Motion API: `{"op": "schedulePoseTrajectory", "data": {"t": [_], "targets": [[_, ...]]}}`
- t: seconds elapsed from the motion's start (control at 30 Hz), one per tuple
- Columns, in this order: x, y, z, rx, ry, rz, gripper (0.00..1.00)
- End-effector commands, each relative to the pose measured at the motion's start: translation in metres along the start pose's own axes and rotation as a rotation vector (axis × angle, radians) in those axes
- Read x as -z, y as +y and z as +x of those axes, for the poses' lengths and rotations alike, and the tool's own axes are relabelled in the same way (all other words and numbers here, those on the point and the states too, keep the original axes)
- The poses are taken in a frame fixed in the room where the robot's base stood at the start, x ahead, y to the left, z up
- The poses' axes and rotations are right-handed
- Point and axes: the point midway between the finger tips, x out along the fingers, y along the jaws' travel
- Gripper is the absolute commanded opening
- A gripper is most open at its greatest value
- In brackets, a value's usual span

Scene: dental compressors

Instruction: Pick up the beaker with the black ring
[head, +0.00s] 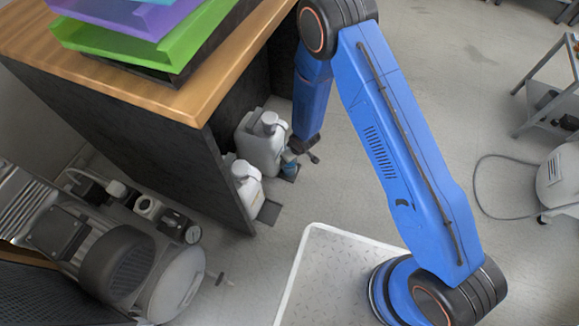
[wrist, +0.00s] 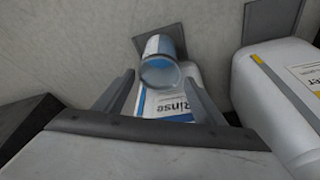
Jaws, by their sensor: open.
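A small open-topped cylinder (wrist: 161,58), white and blue with a clear rim, shows in the wrist view between and just beyond the fingertips of my gripper (wrist: 158,82). It looks like a beaker, but I cannot make out a black ring on it. In the head view a small blue container (head: 289,168) stands on a dark square on the floor, close beside my gripper (head: 309,155). The fingers are apart. A white bottle labelled "Rinse" (wrist: 176,105) also shows between the fingers, and I cannot tell whether they touch it.
White canisters (head: 262,148) (head: 246,184) stand left of my gripper, beside the dark desk panel (head: 190,170). A large white canister (wrist: 280,95) is at the right in the wrist view. A compressor (head: 120,262) is at lower left.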

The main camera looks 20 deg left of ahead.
Motion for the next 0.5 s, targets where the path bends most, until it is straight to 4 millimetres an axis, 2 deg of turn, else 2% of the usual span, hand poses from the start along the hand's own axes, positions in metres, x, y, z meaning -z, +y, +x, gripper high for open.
{"op": "schedulePoseTrajectory", "data": {"t": [0.27,0.5], "targets": [[-0.003,0.002,0.035,0.0,-0.001,0.001,0.63],[-0.002,0.002,0.039,0.0,0.0,0.0,0.63]]}}
